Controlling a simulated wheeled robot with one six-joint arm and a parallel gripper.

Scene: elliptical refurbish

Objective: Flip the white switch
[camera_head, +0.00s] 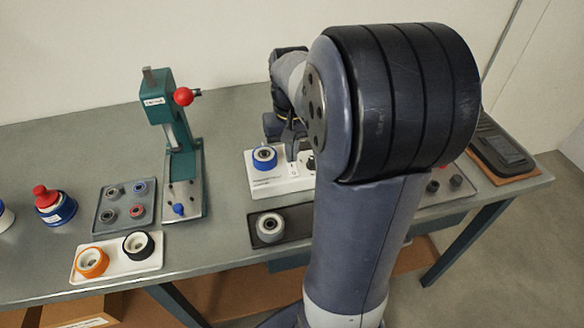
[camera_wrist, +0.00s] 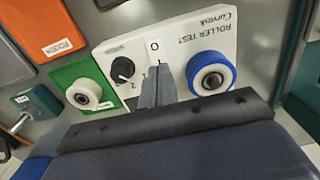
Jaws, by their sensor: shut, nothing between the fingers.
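The white roller test box (camera_head: 279,182) lies on the bench, partly behind my arm; it also fills the upper middle of the wrist view (camera_wrist: 185,33). It bears a blue-rimmed white roller (camera_wrist: 211,79), a black knob (camera_wrist: 123,69) and the marks 0 and I between them. My gripper (camera_wrist: 158,73) is shut and empty, its fingertips over the box at these marks, between knob and roller. The white switch is not distinct; the fingers seem to cover it. I cannot tell its position or whether they touch it. In the head view my gripper (camera_head: 292,150) is above the box.
A teal press (camera_head: 170,120) with a red ball handle stands left of the box. A grey tray of small rings (camera_head: 124,205) and a white tray with two rollers (camera_head: 120,262) lie further left. A black tray with a grey roller (camera_head: 269,227) lies in front of the box.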

